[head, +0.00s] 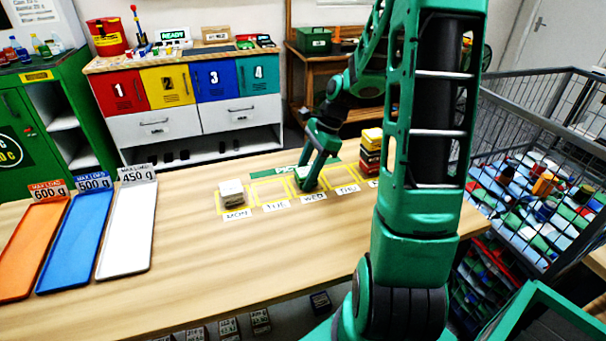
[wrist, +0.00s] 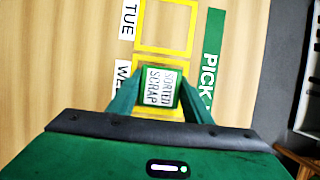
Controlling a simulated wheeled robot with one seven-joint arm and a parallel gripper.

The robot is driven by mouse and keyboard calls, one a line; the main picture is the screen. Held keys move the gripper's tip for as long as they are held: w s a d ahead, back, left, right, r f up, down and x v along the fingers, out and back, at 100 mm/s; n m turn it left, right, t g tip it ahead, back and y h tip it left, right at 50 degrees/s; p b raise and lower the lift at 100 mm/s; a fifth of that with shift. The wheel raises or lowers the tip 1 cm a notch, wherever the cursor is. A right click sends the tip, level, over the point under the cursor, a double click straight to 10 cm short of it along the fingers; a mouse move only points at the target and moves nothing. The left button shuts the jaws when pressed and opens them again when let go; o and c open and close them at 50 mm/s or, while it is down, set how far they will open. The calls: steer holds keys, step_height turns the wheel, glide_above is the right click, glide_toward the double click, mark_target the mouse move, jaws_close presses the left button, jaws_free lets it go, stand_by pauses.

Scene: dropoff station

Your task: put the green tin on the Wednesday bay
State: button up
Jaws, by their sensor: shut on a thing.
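The green tin (wrist: 161,87) has a white top label reading "SORTED SCRAP". My gripper (wrist: 160,100) is shut on it, with one finger on each side. In the head view my gripper (head: 307,183) is over the Wednesday bay (head: 313,188), a yellow outline behind the "WED" label, and mostly hides the tin. In the wrist view the tin covers part of that bay's yellow outline (wrist: 150,57). I cannot tell whether the tin touches the table or is slightly above it.
The Tuesday bay (head: 270,191) is empty. A stack of yellow, red and dark tins (head: 371,152) stands right of the Thursday bay (head: 345,175). Orange, blue and white trays (head: 127,228) lie at the left. A wire cage (head: 540,150) stands right.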

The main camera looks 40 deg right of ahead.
steer(key=o, duration=1.2)
steer(key=shift+f, duration=0.1)
steer(key=shift+c, duration=0.2)
steer(key=v, duration=1.1)
steer(key=s+a+n+h, duration=0.2)
steer(key=s+n, duration=0.5)
steer(key=s, duration=0.5)
steer(key=s+a+n+g+h, duration=0.1)
steer(key=s+a+n, duration=0.3)
steer(key=s+n, duration=0.4)
steer(key=s+h, duration=0.1)
steer(key=s, duration=0.3)
steer(key=shift+a+f+g, duration=0.25)
steer(key=shift+a+g, duration=0.05)
